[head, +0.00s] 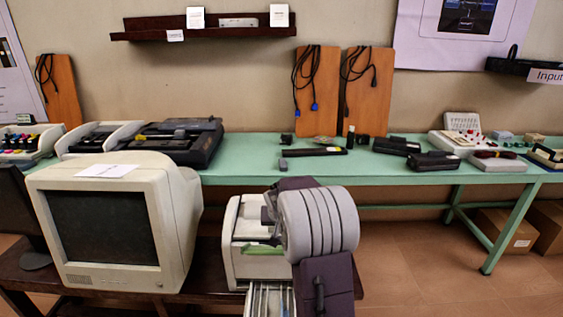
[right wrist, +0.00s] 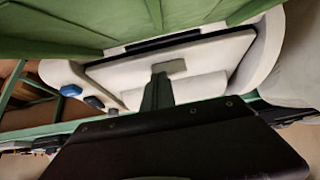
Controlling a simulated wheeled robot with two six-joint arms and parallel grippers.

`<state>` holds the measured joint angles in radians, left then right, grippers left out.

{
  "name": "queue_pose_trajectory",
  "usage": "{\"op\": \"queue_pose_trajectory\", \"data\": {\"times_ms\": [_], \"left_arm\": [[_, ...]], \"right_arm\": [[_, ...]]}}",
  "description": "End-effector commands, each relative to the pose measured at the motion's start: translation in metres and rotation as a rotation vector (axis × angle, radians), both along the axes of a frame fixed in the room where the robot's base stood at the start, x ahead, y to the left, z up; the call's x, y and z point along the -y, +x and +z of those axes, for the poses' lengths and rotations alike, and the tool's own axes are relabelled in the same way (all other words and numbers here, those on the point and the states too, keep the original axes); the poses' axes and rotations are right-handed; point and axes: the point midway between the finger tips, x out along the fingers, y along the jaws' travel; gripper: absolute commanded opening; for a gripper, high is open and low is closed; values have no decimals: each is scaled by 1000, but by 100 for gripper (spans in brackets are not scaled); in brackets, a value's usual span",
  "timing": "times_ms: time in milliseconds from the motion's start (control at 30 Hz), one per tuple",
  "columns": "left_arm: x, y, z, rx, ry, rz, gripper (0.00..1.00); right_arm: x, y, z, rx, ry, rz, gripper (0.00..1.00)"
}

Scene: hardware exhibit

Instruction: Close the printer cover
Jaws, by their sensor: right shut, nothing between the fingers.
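The printer (head: 234,250) is a pale box at the lower middle of the head view, with green inside its front and striped paper below. In the right wrist view, which looks upside down, its pale body (right wrist: 262,62) has a blue knob at the left. A pale panel (right wrist: 112,68) there seems to be the cover; its angle is hard to tell. My right gripper (right wrist: 163,75) is shut and empty, its fingertips in front of this panel; contact is unclear. In the head view my right arm hides the printer's right side. My left gripper is not in view.
A beige monitor (head: 170,232) stands close left of the printer on a dark low table (head: 85,303). Behind runs a green table (head: 238,160) with black devices and other old hardware. Open floor (head: 420,270) lies to the right, with cardboard boxes (head: 505,232) under the green table.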

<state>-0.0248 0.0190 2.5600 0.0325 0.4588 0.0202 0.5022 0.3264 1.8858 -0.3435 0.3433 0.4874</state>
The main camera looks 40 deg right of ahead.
Motion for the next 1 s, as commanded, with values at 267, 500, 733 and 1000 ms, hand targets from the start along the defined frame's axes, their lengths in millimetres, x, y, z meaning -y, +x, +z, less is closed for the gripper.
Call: {"op": "queue_pose_trajectory", "data": {"times_ms": [267,500,733,1000], "left_arm": [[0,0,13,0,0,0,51],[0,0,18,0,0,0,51],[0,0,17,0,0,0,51],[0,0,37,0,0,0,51]], "right_arm": [[-20,-22,47,3,-2,1,0],[-32,-38,72,1,-1,0,0],[-34,-40,73,0,0,0,0],[-33,-39,93,1,-1,0,0]]}}
